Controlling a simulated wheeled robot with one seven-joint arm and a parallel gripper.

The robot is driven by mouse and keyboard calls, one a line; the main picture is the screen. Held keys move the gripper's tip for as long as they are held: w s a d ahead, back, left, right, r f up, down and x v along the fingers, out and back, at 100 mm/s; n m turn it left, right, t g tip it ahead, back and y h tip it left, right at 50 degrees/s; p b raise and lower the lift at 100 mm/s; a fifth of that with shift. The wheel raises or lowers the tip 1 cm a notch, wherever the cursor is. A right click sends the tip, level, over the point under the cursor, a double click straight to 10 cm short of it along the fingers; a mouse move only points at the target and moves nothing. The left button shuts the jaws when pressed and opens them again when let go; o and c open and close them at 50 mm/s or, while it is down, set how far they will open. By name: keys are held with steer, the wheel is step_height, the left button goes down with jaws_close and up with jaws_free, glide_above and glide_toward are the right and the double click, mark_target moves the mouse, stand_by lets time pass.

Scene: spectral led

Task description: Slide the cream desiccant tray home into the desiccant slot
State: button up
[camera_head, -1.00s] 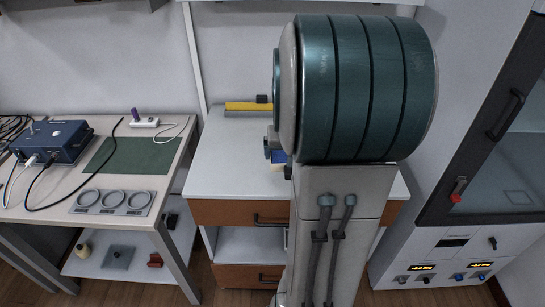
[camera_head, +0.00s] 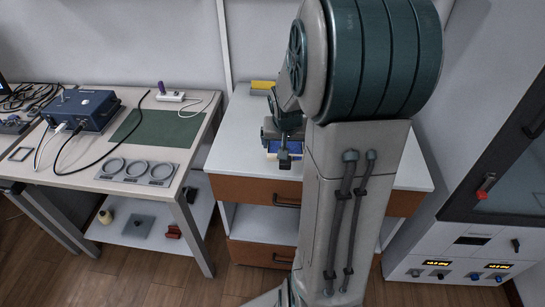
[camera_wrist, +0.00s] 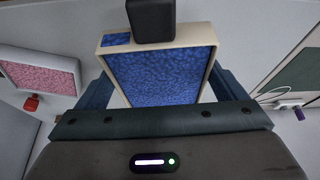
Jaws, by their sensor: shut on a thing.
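The cream tray (camera_wrist: 206,75) is filled with blue beads and has a black block-like handle (camera_wrist: 151,20) at its top end in the wrist view. My gripper (camera_wrist: 165,95) is shut on it, one finger along each side. In the head view the gripper (camera_head: 284,138) and the tray (camera_head: 272,147) are over the white top of the drawer unit, partly hidden by my arm. I cannot tell whether the tray touches that top. A dark rectangle (camera_head: 472,240) shows on the lower front of the cabinet at the right; I cannot tell if it is the desiccant slot.
A tray of pink beads (camera_wrist: 42,74) with a red handle (camera_wrist: 31,103) lies beside the held tray. The drawer unit (camera_head: 240,150) stands between the bench (camera_head: 205,125) and the cabinet, whose dark-framed door (camera_head: 480,185) is above its panel. A yellow item (camera_head: 262,85) lies behind.

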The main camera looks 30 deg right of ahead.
mark_target(272, 144)
steer(key=w+a+f, duration=0.2)
steer(key=a, duration=0.1)
steer(key=shift+f+b, duration=0.15)
steer(key=shift+b, duration=0.15)
steer(key=shift+f+b, duration=0.3)
steer(key=shift+f, duration=1.4)
steer(key=shift+f, duration=0.1)
steer(key=shift+f, duration=0.15)
steer(key=o, duration=0.8)
steer(key=shift+o, duration=0.3)
